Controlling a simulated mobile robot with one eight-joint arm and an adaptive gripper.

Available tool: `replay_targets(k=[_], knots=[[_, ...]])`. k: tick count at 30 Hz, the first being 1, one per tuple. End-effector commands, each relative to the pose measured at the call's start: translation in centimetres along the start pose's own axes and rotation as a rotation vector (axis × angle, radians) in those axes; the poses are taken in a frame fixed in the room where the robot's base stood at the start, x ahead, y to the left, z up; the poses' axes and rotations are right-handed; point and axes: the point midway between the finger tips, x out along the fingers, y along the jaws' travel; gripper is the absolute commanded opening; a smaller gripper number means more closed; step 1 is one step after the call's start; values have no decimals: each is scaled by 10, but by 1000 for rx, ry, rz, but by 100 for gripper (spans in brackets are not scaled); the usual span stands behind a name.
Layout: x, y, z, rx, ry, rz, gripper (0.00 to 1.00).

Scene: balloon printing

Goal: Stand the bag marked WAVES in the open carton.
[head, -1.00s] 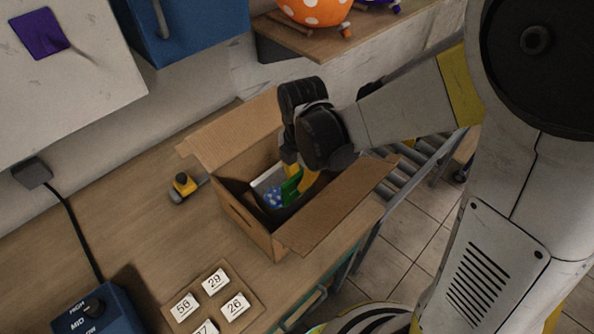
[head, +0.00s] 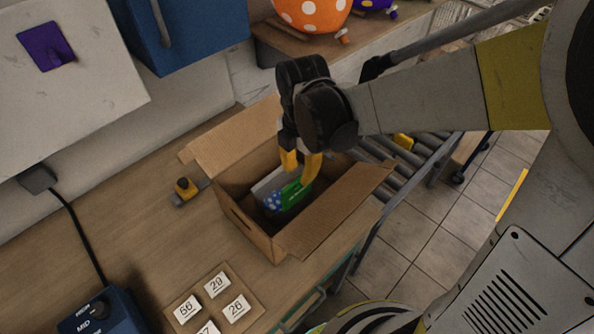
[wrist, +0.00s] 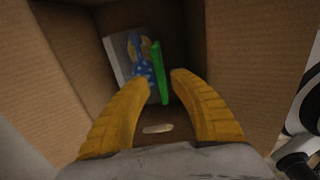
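The open carton (head: 250,226) stands on the bench with its flaps spread. Inside it a green bag (head: 296,190) stands upright beside a blue bag with white dots (head: 271,202) and a pale panel (head: 266,184). The wrist view shows the green bag (wrist: 159,72) edge-on, with the blue dotted bag (wrist: 139,66) to its left. I cannot read WAVES on any of them. My gripper (head: 300,164) points down over the carton, its yellow fingers apart. In the wrist view the space between the fingertips (wrist: 161,80) is empty, above the carton floor.
A number board (head: 214,300) and a blue control box (head: 98,312) lie on the near bench. A small yellow-topped device (head: 186,188) sits left of the carton. A roller conveyor (head: 425,150) runs on the right. An orange dotted balloon (head: 313,12) stands on the shelf behind.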

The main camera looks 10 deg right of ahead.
Motion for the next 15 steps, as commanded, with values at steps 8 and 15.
replay_targets(k=[8,15], knots=[[-50,0,0,0,0,0,27],[-75,-18,8,274,-22,73,27]])
